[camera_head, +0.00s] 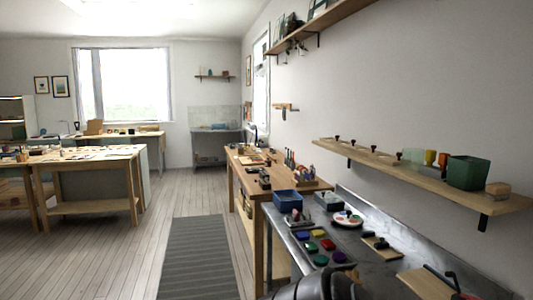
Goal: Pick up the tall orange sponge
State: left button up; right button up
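I cannot make out for sure a tall orange sponge in the head view. A small upright orange item (430,157) stands on the wooden wall shelf (400,174) at the right, and a darker orange-brown one (442,160) is just beside it. Both are too small to tell what they are. They stand left of a dark green square pot (467,173). Neither of my grippers shows in this view. A dark rounded shape is cut off at the bottom edge, and I cannot tell what it is.
A grey metal counter (378,272) below the shelf holds colored pots, a palette (347,219) and a blue bin (288,200). A wooden workbench (245,176) stands beyond it. The floor around the striped rug (198,255) is clear. Another table (95,162) stands at the left.

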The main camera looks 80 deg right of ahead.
aim_at(443, 158)
jog(key=z, duration=3.65)
